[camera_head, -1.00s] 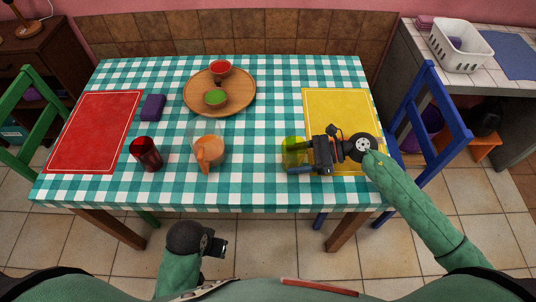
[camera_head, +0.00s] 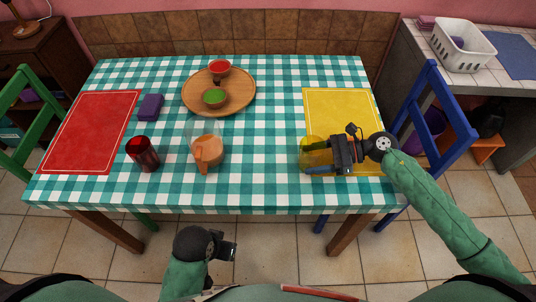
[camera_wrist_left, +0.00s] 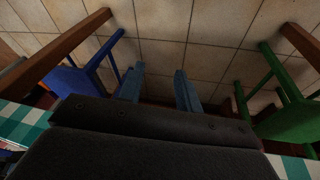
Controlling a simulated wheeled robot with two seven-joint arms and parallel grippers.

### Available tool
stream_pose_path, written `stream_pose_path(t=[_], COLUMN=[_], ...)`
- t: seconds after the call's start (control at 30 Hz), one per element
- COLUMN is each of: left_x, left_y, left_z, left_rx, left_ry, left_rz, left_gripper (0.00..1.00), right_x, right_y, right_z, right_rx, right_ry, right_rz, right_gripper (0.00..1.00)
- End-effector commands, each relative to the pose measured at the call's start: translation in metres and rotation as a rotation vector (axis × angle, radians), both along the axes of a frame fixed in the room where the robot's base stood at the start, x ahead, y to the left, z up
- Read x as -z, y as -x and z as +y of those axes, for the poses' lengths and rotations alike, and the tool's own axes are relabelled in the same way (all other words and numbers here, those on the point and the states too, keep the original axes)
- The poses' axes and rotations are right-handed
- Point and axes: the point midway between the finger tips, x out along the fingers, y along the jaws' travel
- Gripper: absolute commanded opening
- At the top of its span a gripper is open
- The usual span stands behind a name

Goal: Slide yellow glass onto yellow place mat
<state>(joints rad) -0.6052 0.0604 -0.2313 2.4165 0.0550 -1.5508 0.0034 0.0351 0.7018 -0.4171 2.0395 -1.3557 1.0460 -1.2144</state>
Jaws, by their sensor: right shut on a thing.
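The yellow glass (camera_head: 312,150) is see-through and stands at the left edge of the yellow place mat (camera_head: 340,108), overlapping it in the head view. How much of its base is on the mat is hard to tell. My right gripper (camera_head: 318,160) comes from the right and is shut on the yellow glass, hiding part of it. My left gripper (camera_head: 230,251) hangs in front of the table, away from the glass. In the left wrist view its two fingers (camera_wrist_left: 160,88) are apart with only floor between them.
A red glass (camera_head: 143,154) stands by the red mat (camera_head: 92,130). An orange-filled jug (camera_head: 207,150) stands mid-table. A purple block (camera_head: 151,107) lies at left. Cloth between jug and yellow glass is clear.

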Motion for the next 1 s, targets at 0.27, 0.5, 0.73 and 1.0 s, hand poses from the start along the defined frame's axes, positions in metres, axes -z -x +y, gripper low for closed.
stream_pose_path(t=[0.27,0.5,0.73,1.0], left_x=[0.014,0.026,0.031,0.044], left_y=[-0.003,-0.006,-0.009,-0.013], left_z=[-0.011,-0.019,-0.031,-0.039], left_rx=[0.01,0.013,0.021,0.024], left_ry=[0.022,0.042,0.071,0.091], left_rz=[-0.023,-0.038,-0.065,-0.09], left_gripper=[0.34,0.34,0.34,0.34], right_x=[0.002,0.003,0.003,0.002], right_y=[0.001,0.0,0.001,0.0], right_z=[-0.013,-0.025,-0.035,-0.048], right_rx=[-0.001,0.0,0.0,0.0], right_ry=[0.002,0.001,0.002,0.002], right_rz=[0.001,0.001,0.0,0.0], right_gripper=[0.48,0.48,0.48,0.48])
